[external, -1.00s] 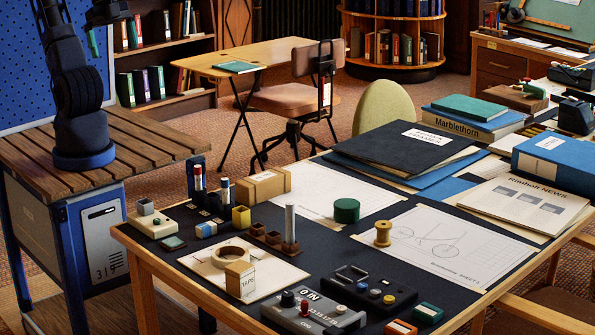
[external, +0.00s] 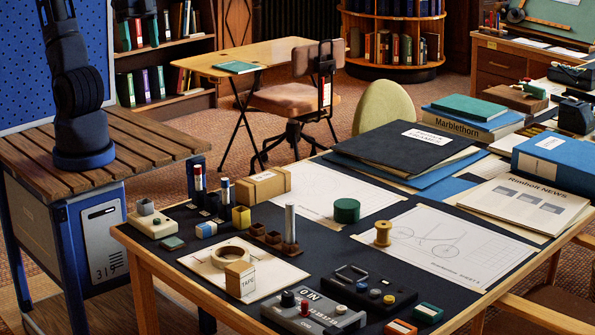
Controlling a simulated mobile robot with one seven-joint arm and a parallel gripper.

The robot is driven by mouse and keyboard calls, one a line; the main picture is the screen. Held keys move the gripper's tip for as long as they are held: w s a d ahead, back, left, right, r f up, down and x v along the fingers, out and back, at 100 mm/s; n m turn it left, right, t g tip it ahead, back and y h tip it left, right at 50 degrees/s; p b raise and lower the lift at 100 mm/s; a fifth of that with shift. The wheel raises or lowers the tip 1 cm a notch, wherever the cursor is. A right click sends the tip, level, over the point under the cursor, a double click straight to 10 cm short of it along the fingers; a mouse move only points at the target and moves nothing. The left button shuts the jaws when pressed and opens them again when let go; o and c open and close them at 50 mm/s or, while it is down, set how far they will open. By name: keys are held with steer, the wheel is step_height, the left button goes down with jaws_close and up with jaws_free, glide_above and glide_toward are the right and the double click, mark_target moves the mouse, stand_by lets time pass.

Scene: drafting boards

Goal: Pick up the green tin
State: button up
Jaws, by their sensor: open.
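The green tin (external: 346,211) is a short dark green cylinder. It stands upright on the white drawing sheet near the middle of the dark-topped desk, with nothing touching it from above. My gripper (external: 138,40) shows at the top left edge, in front of the bookshelf. Its two dark fingers point down with a gap between them and nothing held. It is well to the left of the tin and above desk height. The upper part of my arm is cut off by the frame.
A wooden spool (external: 383,233) stands close to the tin's right. A tall metal cylinder (external: 290,224) stands to its left, with a cardboard box (external: 263,187) farther left. A black folder (external: 408,146) lies behind.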

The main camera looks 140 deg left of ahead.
steer(key=w+a+f+n+g, duration=0.1)
steer(key=w+a+f+n, duration=0.2)
steer(key=w, duration=0.4)
steer(key=w+a+n, duration=0.3)
steer(key=w+a, duration=0.3)
steer(key=w, duration=0.1)
steer(key=n+h, duration=0.3)
steer(key=n, duration=1.1)
glide_above(347, 203)
steer(key=s+a, duration=0.2)
steer(key=a, duration=0.1)
step_height(347, 203, down, 33)
steer(key=x, duration=1.1)
steer(key=shift+s+a, duration=0.2)
steer(key=c, duration=1.1)
steer(key=shift+c, duration=0.2)
